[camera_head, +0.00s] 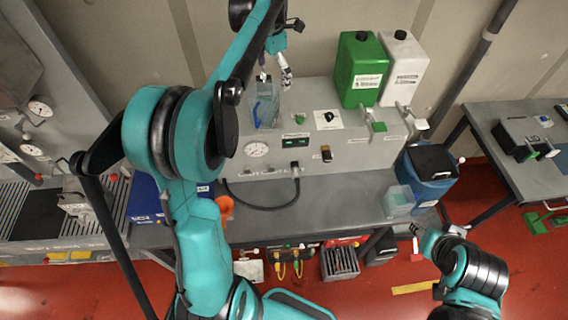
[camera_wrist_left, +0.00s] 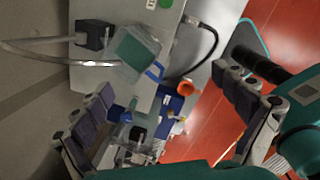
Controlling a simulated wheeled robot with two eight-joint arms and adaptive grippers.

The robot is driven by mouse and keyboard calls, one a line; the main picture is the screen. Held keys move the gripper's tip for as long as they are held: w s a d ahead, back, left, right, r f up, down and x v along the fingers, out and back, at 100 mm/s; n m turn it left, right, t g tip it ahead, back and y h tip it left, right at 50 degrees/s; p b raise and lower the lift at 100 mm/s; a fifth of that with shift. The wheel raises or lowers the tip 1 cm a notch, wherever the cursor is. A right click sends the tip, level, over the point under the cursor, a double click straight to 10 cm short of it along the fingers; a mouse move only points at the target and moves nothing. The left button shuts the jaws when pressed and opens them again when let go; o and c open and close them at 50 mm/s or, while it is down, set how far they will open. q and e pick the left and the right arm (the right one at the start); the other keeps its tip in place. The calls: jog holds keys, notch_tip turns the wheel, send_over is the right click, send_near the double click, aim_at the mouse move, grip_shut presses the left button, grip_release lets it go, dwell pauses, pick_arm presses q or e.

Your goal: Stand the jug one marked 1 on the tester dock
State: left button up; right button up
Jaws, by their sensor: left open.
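A clear jug with a blue handle (camera_head: 265,110) stands on the left part of the grey tester housing (camera_head: 345,160). It seems to be the clear box-shaped vessel in the left wrist view (camera_wrist_left: 136,52). I cannot read a number on it. My left gripper (camera_head: 274,74) is open, above the jug in the head view; in the left wrist view its fingers (camera_wrist_left: 170,122) are spread wide with nothing held. My right gripper (camera_head: 416,236) is at the lower right, too small to judge.
Green (camera_head: 360,72) and white (camera_head: 403,70) canisters stand at the back of the housing. A clear tub (camera_head: 398,202) sits by the bench's right end, near a blue bin (camera_head: 430,175). A black hose (camera_head: 275,207) loops over the bench front. An orange funnel-like piece (camera_head: 224,207) is at the left.

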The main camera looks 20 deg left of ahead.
pick_arm(q)
jog(key=s+d+m+t, duration=0.3)
jog(key=s+d+m, duration=0.7)
jog(key=s+m, duration=0.4)
jog(key=s+d+f+m+t, duration=0.1)
jog(key=s+d+f+m, duration=0.2)
jog(key=m, duration=0.5)
jog(key=s+d+f+m+t, duration=0.1)
jog(key=s+d+f+m, duration=0.2)
jog(key=s+f+m, duration=0.2)
jog(key=s+m, duration=0.3)
jog(key=shift+f+t, duration=0.2)
jog(key=shift+t, duration=0.2)
pick_arm(e)
jog(key=shift+s+d, duration=0.1)
jog(key=shift+s, duration=0.05)
pick_arm(q)
notch_tip(320, 180, down, 33)
jog(key=b, duration=3.3)
jog(key=shift+f, duration=0.2)
pick_arm(e)
notch_tip(320, 180, down, 33)
jog(key=shift+f, duration=0.2)
